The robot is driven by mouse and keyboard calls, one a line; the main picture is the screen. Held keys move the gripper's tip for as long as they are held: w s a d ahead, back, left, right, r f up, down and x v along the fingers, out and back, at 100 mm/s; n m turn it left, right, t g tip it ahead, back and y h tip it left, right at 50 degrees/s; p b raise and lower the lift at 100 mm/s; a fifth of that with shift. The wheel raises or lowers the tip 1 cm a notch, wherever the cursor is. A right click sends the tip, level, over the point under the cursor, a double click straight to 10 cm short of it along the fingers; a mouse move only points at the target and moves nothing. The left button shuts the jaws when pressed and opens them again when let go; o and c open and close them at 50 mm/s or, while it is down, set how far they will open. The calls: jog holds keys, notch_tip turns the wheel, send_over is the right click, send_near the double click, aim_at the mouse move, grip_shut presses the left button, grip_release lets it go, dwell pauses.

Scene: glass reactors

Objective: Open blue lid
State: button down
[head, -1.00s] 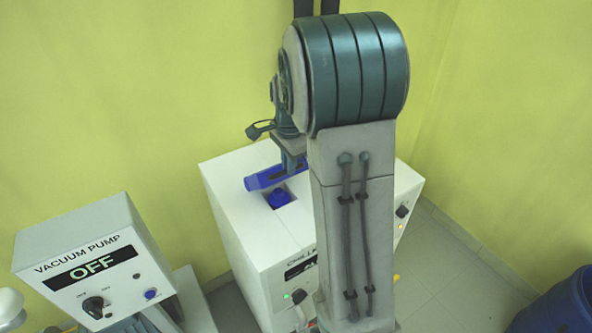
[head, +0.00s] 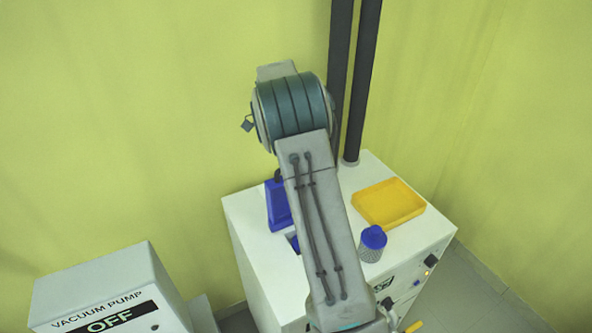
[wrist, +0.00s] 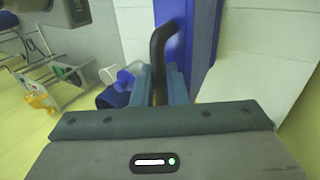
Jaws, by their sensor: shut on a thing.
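The blue lid (head: 278,207) stands raised, close to upright, on top of the white cabinet (head: 245,212). Part of it is hidden behind my arm. A small blue patch of the opening (head: 293,243) shows in front of it. In the wrist view the lid is a blue panel (wrist: 204,40) with a dark bent handle (wrist: 159,50). My gripper (wrist: 164,88) is shut on this handle, with a finger on either side. In the head view my arm hides the gripper.
A yellow tray (head: 388,204) and a blue-capped container (head: 372,244) stand on the cabinet, right of my arm. Two dark posts (head: 352,90) rise at its back. A vacuum pump box (head: 105,290) reading OFF stands at the lower left. Yellow walls close the back.

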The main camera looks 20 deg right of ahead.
jog(key=shift+w+a+f+g, duration=0.15)
jog(key=shift+w+g, duration=0.2)
jog(key=shift+w, duration=0.2)
jog(key=shift+w+d+f+g, duration=0.1)
jog(key=shift+w+g, duration=0.25)
jog(key=shift+w, duration=0.2)
jog(key=c, duration=1.5)
grip_release()
jog(key=shift+o, duration=0.2)
jog(key=shift+r, duration=0.1)
jog(key=s+d+r+b, duration=0.3)
jog(key=s+d+r, duration=0.4)
jog(key=d+r, duration=0.2)
notch_tip(320, 180, up, 2)
jog(key=shift+s+r+b, duration=0.15)
jog(key=shift+s+b, duration=0.05)
jog(key=shift+b, duration=0.15)
